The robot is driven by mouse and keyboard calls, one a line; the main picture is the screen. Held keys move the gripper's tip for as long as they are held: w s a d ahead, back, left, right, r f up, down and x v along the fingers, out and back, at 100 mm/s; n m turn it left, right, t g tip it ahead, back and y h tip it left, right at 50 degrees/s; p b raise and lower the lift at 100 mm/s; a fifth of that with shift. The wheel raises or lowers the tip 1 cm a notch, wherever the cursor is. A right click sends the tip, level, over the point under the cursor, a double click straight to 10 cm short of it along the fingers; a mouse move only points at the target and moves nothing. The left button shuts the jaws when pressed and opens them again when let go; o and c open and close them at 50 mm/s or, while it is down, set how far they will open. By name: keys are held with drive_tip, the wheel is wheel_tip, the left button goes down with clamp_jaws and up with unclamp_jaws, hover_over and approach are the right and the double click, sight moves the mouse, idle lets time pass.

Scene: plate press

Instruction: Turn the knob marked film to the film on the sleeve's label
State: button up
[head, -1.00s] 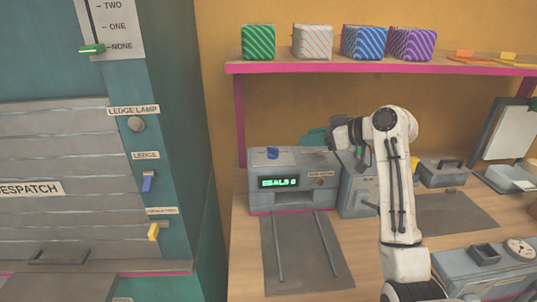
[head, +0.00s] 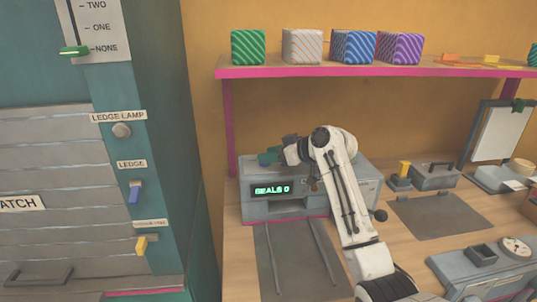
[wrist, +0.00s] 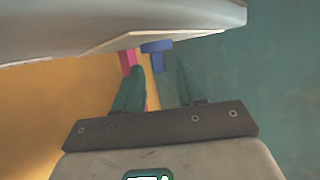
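The grey press machine (head: 250,210) stands on the bench with a green display reading SEALS 0. A blue knob (wrist: 157,50) shows in the wrist view on the machine's pale surface; in the head view my gripper hides it. My gripper (head: 268,157) is at the machine's upper left, fingers pointing left. In the wrist view my gripper (wrist: 158,80) is open, with the teal fingers apart and the blue knob past their tips, in the gap between them as pictured. I cannot read any film marking. No sleeve label is legible.
A teal cabinet (head: 160,100) with levers stands to the left. A shelf (head: 300,73) holding several striped blocks runs above the machine. A dark mat with rails (head: 285,270) lies in front. A yellow-handled tool (head: 403,172) and a grey box (head: 436,178) stand right.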

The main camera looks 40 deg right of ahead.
drive_tip(key=shift+w+a+f, duration=0.15)
drive_tip(key=shift+w+f, duration=0.1)
drive_tip(key=shift+w, duration=0.2)
clamp_jaws()
